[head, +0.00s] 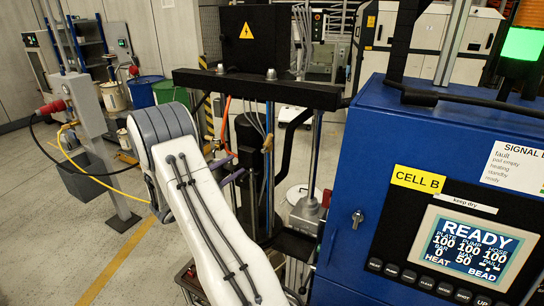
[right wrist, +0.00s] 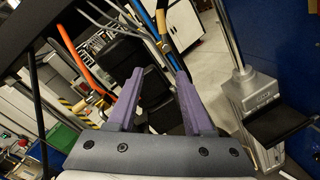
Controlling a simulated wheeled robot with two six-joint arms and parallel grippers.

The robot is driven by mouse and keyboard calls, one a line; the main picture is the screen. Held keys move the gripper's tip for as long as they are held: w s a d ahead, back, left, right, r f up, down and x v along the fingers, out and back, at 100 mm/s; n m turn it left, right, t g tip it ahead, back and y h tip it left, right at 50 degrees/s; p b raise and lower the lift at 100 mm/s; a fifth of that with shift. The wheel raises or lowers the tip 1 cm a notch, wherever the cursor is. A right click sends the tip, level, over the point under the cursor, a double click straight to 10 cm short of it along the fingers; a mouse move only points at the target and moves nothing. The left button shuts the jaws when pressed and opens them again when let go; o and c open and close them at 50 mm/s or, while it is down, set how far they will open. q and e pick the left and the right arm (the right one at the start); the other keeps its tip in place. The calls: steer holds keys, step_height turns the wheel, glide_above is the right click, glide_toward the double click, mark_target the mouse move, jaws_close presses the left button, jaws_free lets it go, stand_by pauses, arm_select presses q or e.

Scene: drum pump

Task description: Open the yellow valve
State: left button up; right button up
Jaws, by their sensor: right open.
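I cannot pick out a yellow valve for certain in either view. In the head view a small yellow fitting (head: 68,127) sits on the grey post at the left, where a yellow hose starts; I cannot tell whether it is the valve. My right gripper (head: 230,170) is mostly hidden behind my white arm in the head view, with a bit of purple finger showing. In the right wrist view its purple fingers (right wrist: 160,75) are apart, with nothing held between them. They point toward a black motor-like body and hoses. My left gripper is not in view.
A blue cabinet (head: 345,225) with a lit READY screen (head: 470,245) stands at the right. A black crossbeam (head: 255,85) spans above the pump. Hoses, one orange (right wrist: 85,65), hang near my right gripper. Open floor (head: 50,220) lies at the left.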

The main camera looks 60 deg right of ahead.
mark_target(271, 145)
steer(key=c, duration=0.5)
steer(key=shift+s+d+r+n, duration=0.1)
steer(key=shift+s+d+n, duration=0.1)
steer(key=shift+n, duration=0.2)
jaws_close()
steer(key=s+d+r+n+b, duration=0.15)
steer(key=s+n, duration=0.35)
steer(key=n, duration=0.5)
steer(key=s+d+r+n+b, duration=0.1)
steer(key=s+n+b, duration=0.25)
steer(key=n, duration=0.65)
steer(key=shift+n+t+y, duration=0.3)
steer(key=shift+w+d+r+p, duration=0.2)
steer(key=shift+w+d+p, duration=0.2)
steer(key=shift+d+p, duration=0.95)
steer(key=shift+w+d+r+p, duration=0.2)
steer(key=shift+w+d+p, duration=0.2)
steer(key=shift+d+p, duration=0.95)
steer(key=shift+w+d+r+p, duration=0.3)
steer(key=shift+d+p, duration=0.55)
steer(key=shift+d, duration=1)
